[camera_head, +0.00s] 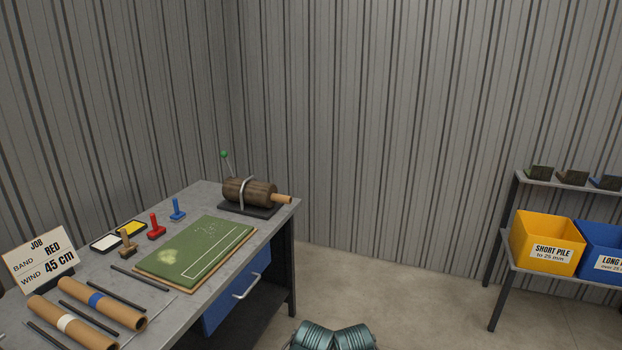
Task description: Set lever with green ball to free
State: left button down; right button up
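The green ball (224,154) tops a thin lever (229,168) at the back of the bench. The lever leans slightly left and rises behind a dark brown roll (249,192). Its lower end is hidden by the roll. The roll lies on a black base (247,209), with a metal hoop (244,190) over it and a tan core sticking out at the right. No marking for the lever's positions is readable. Neither of my grippers is in view.
The grey bench (192,208) holds a green turf board (197,250), stamps, ink pads, cardboard tubes and a job sign (40,258). A blue drawer (236,294) is below. Yellow (528,238) and blue bins stand on a right rack.

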aim_at(224, 154)
jog(key=i, duration=0.95)
jog(key=i+l+u, duration=0.1)
jog(key=i, duration=0.8)
